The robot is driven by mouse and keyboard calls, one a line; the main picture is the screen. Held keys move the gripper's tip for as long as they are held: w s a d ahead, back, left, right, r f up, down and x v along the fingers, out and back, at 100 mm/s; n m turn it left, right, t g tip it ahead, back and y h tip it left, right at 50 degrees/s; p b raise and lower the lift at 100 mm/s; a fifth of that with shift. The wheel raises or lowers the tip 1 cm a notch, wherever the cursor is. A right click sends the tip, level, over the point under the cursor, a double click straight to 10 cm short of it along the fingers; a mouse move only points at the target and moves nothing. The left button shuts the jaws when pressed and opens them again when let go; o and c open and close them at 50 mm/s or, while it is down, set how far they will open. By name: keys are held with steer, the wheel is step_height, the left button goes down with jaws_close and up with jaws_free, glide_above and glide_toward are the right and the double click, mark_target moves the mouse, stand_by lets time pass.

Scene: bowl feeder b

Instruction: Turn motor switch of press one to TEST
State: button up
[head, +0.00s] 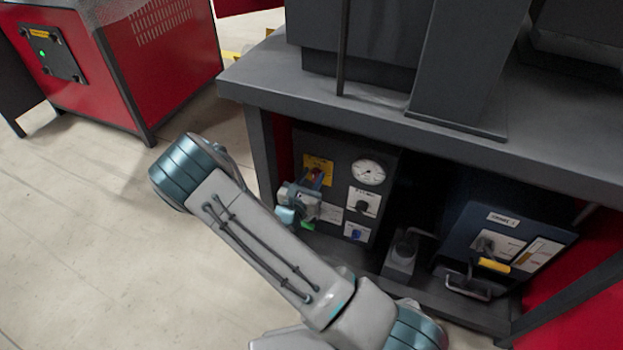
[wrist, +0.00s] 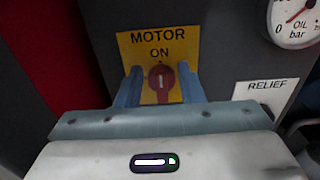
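The motor switch is a red rotary knob (wrist: 161,78) on a yellow plate marked MOTOR, with ON above the knob. Its white mark stands upright, towards ON. No TEST lettering shows; the lower plate is hidden by my gripper. My gripper (wrist: 160,88) has its two blue fingers on the left and right of the knob, with yellow plate visible in the gaps on both sides. It is open around the knob and does not appear to touch it. In the head view my gripper (head: 308,188) is at the yellow plate (head: 319,163), partly covering it.
The dark panel also holds an oil gauge (head: 369,172), a black knob (head: 362,207) and a blue knob (head: 356,234). A thick grey tabletop (head: 270,88) overhangs it. A blue box (head: 503,217) with a yellow handle stands right. Open floor (head: 90,230) lies left.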

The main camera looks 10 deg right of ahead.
jaws_close()
steer(key=shift+d+m, duration=0.1)
steer(key=shift+m, duration=0.3)
steer(key=m, duration=0.3)
steer(key=shift+s+d+p, duration=0.2)
steer(key=shift+p, duration=0.15)
steer(key=m, duration=0.3)
steer(key=shift+s+d+f+m, duration=0.2)
steer(key=shift+f+m, duration=0.1)
steer(key=shift+s+d+f+m+b, duration=0.1)
steer(key=shift+f+m+b, duration=0.15)
steer(key=shift+m+b, duration=1.1)
steer(key=shift+s+d+f+m+b, duration=0.1)
steer(key=shift+f+m+b, duration=0.35)
steer(key=shift+m, duration=1.65)
steer(key=shift+d+f+m+b, duration=0.1)
steer(key=shift+m+b, duration=0.95)
steer(key=shift+m, duration=0.7)
